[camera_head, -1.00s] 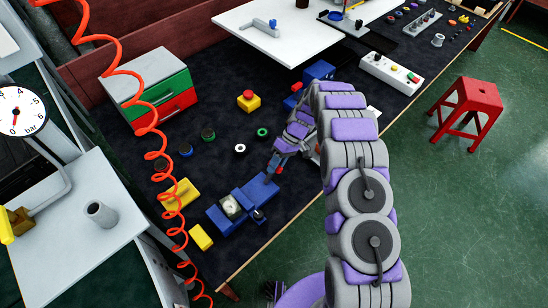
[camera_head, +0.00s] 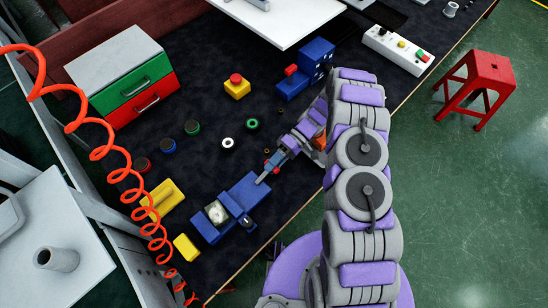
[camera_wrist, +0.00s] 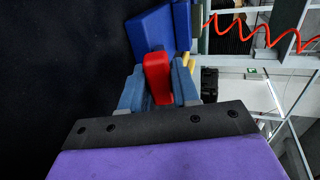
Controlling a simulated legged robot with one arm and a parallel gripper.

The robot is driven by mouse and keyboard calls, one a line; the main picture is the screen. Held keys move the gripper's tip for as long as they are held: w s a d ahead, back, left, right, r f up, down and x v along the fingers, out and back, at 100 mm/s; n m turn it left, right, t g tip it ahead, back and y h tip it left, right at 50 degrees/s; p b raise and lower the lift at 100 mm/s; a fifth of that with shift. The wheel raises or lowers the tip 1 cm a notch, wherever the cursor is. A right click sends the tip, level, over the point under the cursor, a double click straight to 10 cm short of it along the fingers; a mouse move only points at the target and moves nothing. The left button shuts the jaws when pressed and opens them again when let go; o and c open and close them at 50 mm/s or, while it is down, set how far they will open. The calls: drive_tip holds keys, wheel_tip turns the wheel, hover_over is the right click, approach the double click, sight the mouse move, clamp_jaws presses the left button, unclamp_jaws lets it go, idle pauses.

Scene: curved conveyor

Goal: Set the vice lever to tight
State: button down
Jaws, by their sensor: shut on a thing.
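The blue vice (camera_head: 237,206) lies on the dark bench mat, with a pale block (camera_head: 216,213) between its jaws. My gripper (camera_head: 264,179) is at the vice's far right end. In the wrist view the red vice lever (camera_wrist: 157,76) stands between the two blue-grey fingers of my gripper (camera_wrist: 158,88), which are shut on it. The blue vice body (camera_wrist: 152,32) is just beyond the fingertips. In the head view my fingers mostly hide the lever, so its exact angle is hard to tell.
A yellow block (camera_head: 186,247) and a yellow part (camera_head: 162,200) lie left of the vice. Several small rings, a red-topped yellow button (camera_head: 237,87) and a green-and-red drawer box (camera_head: 125,78) sit farther back. A coiled orange hose (camera_head: 113,152) hangs at the left.

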drive_tip(key=shift+w+f, duration=0.1)
drive_tip(key=shift+f, duration=0.05)
drive_tip(key=c, duration=1.1)
unclamp_jaws()
drive_tip(key=shift+o, duration=0.9)
drive_tip(key=shift+a, duration=0.1)
